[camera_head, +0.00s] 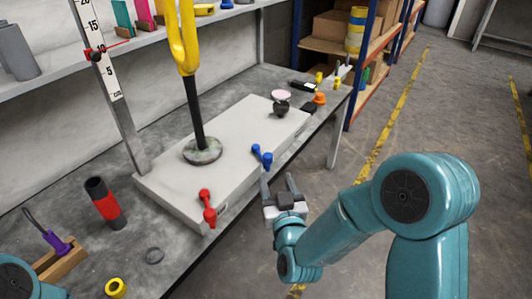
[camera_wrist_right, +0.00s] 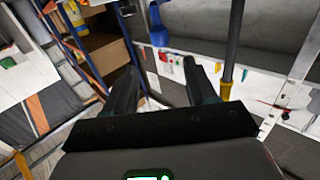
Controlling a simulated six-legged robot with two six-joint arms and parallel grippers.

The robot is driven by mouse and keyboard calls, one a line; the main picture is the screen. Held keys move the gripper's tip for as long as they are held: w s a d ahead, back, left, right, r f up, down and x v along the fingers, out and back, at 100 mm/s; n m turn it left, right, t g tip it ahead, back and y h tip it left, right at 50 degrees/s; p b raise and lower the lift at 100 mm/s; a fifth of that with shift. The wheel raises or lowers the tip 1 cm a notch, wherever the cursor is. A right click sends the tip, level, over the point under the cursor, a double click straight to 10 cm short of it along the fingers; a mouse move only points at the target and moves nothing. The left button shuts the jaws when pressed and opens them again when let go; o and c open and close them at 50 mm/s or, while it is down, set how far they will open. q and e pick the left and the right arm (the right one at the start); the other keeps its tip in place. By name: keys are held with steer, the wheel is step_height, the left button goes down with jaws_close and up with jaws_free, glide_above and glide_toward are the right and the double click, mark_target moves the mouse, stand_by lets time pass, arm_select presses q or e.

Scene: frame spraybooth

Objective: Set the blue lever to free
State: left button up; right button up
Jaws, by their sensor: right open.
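The blue lever (camera_head: 262,156) sits on the front side of a pale grey block (camera_head: 240,125) on the bench. It has two rounded blue ends. A blue part, apparently this lever (camera_wrist_right: 157,26), shows in the right wrist view beyond the fingers. My right gripper (camera_head: 278,182) is open and empty, just in front of the block and slightly below and right of the lever, apparently apart from it. Its two fingers also show in the wrist view (camera_wrist_right: 162,85). A red lever (camera_head: 207,207) is on the same block, nearer. My left gripper is not in view.
A yellow-handled black rod on a round foot (camera_head: 202,150) stands on the block. A red-black cylinder (camera_head: 105,203), yellow ring (camera_head: 116,288) and wooden holder (camera_head: 60,262) are on the bench at left. A shelf of boxes (camera_head: 333,25) stands behind. Floor at right is clear.

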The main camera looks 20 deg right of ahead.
steer(key=w, duration=0.4)
steer(key=w+d, duration=0.1)
steer(key=w, duration=0.3)
steer(key=w+b, duration=0.1)
steer(key=w, duration=0.3)
steer(key=shift+w+d, duration=0.25)
steer(key=shift+w, duration=0.1)
steer(key=shift+f, duration=0.1)
jaws_close()
